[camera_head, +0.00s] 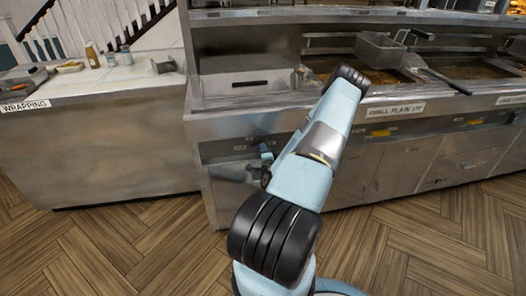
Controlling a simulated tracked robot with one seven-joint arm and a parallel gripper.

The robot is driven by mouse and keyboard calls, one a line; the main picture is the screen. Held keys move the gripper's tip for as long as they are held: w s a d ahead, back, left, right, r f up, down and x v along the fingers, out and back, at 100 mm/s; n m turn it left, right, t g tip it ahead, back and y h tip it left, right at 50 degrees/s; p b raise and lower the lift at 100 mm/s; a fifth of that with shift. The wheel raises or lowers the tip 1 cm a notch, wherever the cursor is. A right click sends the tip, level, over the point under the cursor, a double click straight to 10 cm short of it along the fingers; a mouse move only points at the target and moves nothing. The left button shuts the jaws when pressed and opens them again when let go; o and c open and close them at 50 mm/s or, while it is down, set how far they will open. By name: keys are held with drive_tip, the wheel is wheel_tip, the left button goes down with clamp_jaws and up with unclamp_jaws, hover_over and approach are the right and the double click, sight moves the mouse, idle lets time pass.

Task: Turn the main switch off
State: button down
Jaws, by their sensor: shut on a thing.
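My arm reaches from the bottom of the picture up to the range and bends back down at its elbow. A small pale-blue and black part of my gripper (266,166) shows left of my arm, at the recessed front panel (233,150) of the range's left cabinet. The gripper is shut at the panel, on what appears to be the main switch. The switch itself is too small and too covered to make out, so its setting cannot be told. My arm hides the panel's right part.
The steel frying range (410,165) runs right, with a basket (380,50) over its oil pans and a "small plain" label (395,110). Left stands a wrapping counter (110,150) with bottles (92,56). The wooden floor (130,250) in front is clear.

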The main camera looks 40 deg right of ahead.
drive_tip(key=shift+s+d+f+m, duration=0.1)
drive_tip(key=shift+d+f+m, duration=0.05)
drive_tip(key=shift+m, duration=0.45)
drive_tip(key=c, duration=1)
unclamp_jaws()
drive_tip(key=shift+o, duration=0.2)
drive_tip(key=v, duration=1.3)
drive_tip(key=shift+s+a, duration=0.2)
drive_tip(key=shift+a, duration=0.15)
drive_tip(key=shift+f, duration=0.15)
